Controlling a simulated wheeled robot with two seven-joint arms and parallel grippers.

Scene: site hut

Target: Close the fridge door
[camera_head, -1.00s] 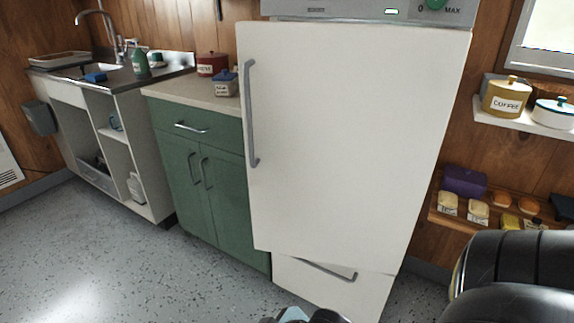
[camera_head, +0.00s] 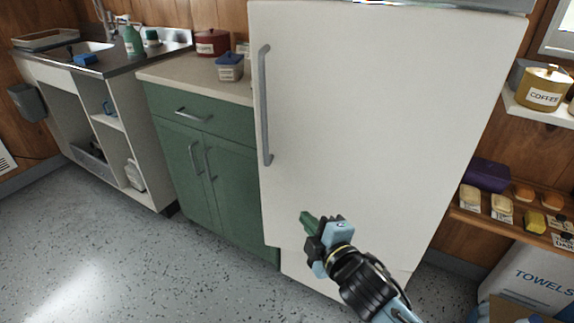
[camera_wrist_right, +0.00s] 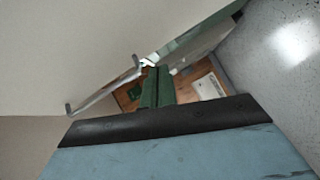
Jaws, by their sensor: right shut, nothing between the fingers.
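The white fridge door (camera_head: 375,130) fills the middle of the head view, with a grey vertical handle (camera_head: 264,105) along its left edge. Its lower edge stands out past the panel beneath; I cannot tell how wide a gap, if any, lies behind it. My right gripper (camera_head: 307,220) is in front of the door's lower left part, below the handle, its green fingers shut and empty. I cannot tell whether it touches the door. In the right wrist view the shut fingers (camera_wrist_right: 157,87) point past a pale panel with a bar handle (camera_wrist_right: 103,88). My left gripper is not in view.
A green cabinet (camera_head: 205,165) with a beige counter stands left of the fridge, and a sink unit (camera_head: 95,115) further left. A shelf with a coffee tin (camera_head: 543,88) and a towels box (camera_head: 535,280) are on the right. The floor (camera_head: 130,265) at front left is clear.

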